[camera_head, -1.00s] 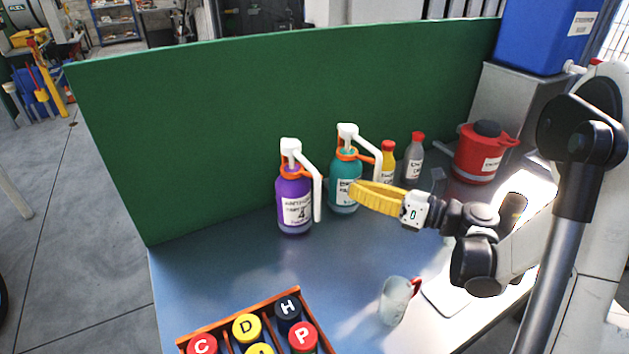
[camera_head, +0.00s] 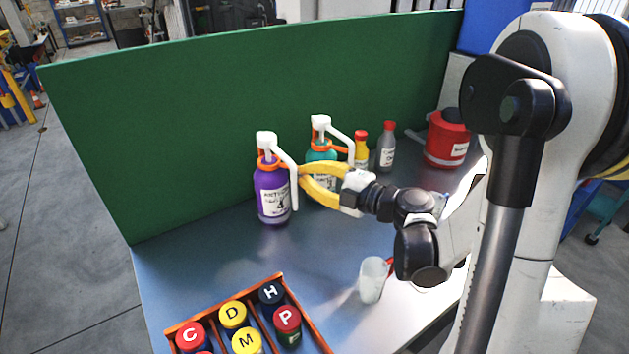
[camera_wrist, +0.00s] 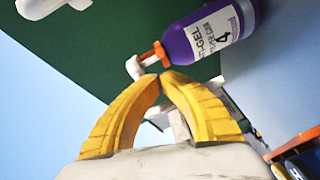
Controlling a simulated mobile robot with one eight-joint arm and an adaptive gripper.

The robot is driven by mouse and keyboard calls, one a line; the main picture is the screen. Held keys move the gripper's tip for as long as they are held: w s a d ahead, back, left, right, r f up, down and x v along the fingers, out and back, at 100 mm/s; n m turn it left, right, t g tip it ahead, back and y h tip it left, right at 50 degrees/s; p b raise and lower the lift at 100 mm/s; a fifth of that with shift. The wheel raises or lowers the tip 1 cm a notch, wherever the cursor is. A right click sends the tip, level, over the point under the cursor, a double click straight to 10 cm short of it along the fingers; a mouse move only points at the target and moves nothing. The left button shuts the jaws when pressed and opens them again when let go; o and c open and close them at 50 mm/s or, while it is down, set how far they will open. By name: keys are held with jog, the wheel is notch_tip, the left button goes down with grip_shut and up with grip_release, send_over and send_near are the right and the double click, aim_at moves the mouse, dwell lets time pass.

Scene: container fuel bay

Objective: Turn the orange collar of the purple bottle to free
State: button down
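The purple bottle (camera_head: 272,204) stands upright on the bench, with a white pump head (camera_head: 266,141), a drooping white spout and a label marked 4. Its orange collar (camera_head: 268,161) sits at the neck, partly behind the spout. My yellow-fingered gripper (camera_head: 301,172) is just right of the spout, its fingertips together. In the wrist view the purple bottle (camera_wrist: 205,35) appears tilted by the camera, and the orange collar (camera_wrist: 154,54) lies just beyond my gripper's tips (camera_wrist: 165,75). I see nothing held between the tips; contact with the bottle cannot be told.
A teal bottle (camera_head: 318,184) with a similar pump stands close behind my fingers. Yellow (camera_head: 361,147) and grey (camera_head: 386,150) bottles and a red container (camera_head: 446,143) stand further right. A green panel (camera_head: 180,140) backs the bench. A clear cup (camera_head: 372,281) and a crate (camera_head: 314,328) of lettered lids are in front.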

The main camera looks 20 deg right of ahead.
jog(key=shift+b+x, duration=0.4)
jog(key=shift+x, duration=1.95)
jog(key=shift+w+d, duration=0.4)
jog(key=shift+d, duration=0.35)
jog(key=shift+w+d+b, duration=0.4)
jog(key=shift+d+b, duration=0.05)
jog(key=shift+w+d, duration=0.35)
jog(key=shift+w, duration=0.25)
jog(key=shift+w+d, duration=0.4)
jog(key=shift+w, duration=0.2)
